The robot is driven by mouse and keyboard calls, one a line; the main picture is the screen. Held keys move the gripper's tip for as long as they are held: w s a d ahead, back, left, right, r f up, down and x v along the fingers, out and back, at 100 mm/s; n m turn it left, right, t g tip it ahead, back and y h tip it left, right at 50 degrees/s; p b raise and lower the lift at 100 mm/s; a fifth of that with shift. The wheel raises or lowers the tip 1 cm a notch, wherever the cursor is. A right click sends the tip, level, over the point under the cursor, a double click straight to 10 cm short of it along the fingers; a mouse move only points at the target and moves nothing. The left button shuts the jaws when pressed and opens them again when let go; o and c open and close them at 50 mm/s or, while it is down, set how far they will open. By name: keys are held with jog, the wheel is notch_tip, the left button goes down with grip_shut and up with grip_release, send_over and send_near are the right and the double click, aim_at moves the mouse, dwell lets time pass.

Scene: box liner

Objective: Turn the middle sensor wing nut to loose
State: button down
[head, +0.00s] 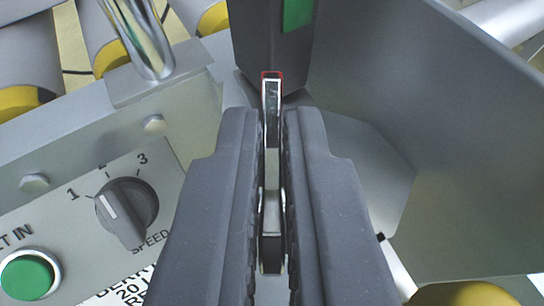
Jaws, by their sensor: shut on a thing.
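My gripper (271,200) fills the middle of the head view, its two dark grey fingers close together. Between the fingers is a narrow silver metal piece (272,165), seen edge-on, which I take to be the wing nut. The fingers are shut on it, and their pads hide most of its sides. I cannot tell from this view how far the nut is turned.
At left is a control panel with a dial (127,208) marked 1 and 3 and a green button (27,275). A chrome post (138,38) and grey rollers with yellow ends stand upper left. A large grey metal plate (440,90) slants close along the right.

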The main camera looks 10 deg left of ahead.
jog(key=shift+d+r+n+y+p, duration=0.15)
jog(key=shift+n+y+p, duration=0.2)
jog(key=shift+p, duration=0.9)
jog(key=c, duration=1.6)
grip_release()
jog(key=p+v, duration=0.2)
jog(key=v, duration=1.2)
